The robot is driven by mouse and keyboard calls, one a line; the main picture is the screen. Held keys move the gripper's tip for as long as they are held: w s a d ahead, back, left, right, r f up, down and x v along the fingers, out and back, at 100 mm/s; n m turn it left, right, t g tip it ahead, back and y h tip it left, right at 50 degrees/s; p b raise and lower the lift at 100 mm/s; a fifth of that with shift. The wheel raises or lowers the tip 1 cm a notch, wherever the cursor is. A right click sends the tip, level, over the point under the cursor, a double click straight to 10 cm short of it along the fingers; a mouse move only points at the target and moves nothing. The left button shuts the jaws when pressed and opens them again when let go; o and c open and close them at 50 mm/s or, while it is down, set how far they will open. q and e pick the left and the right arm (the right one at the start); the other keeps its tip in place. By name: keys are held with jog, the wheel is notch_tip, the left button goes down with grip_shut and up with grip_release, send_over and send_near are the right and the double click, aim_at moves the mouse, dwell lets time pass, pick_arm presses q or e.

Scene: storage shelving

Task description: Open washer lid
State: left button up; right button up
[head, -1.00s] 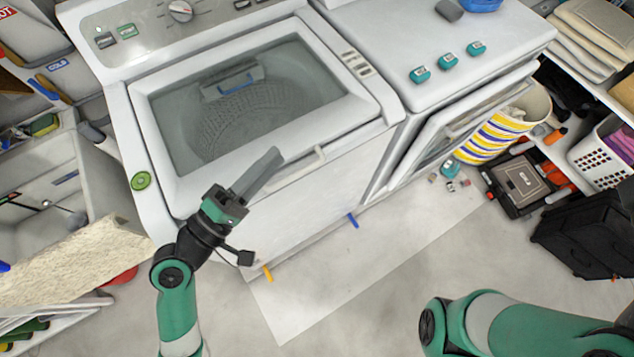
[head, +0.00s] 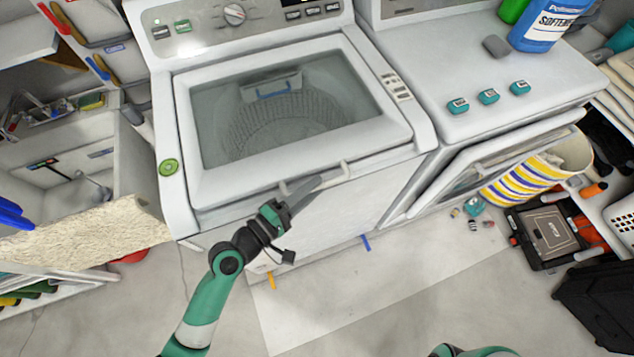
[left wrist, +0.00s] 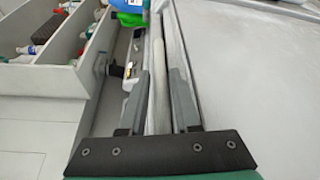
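The white washer (head: 385,195) stands at the centre left of the head view. Its lid (head: 205,165), with a large glass window, lies shut on top. A pale bar handle (head: 345,172) runs along the lid's front edge. My left gripper (head: 312,185) is at this handle, in front of the lid. In the left wrist view the bar (left wrist: 158,80) shows between the two open fingers of my left gripper (left wrist: 159,90), with narrow gaps beside it. Whether a finger touches the bar is unclear. My right gripper is out of view.
A second white machine (head: 430,60) stands to the right, its front door (head: 470,165) hanging open. A blue softener bottle (head: 545,25) stands on it. A striped basket (head: 525,180) and black case (head: 545,235) are at right. A utility sink (head: 70,170) is at left.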

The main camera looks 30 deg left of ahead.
pick_arm(q)
jog(key=shift+x, duration=0.8)
jog(key=shift+c, duration=0.2)
grip_shut()
dwell(0.7)
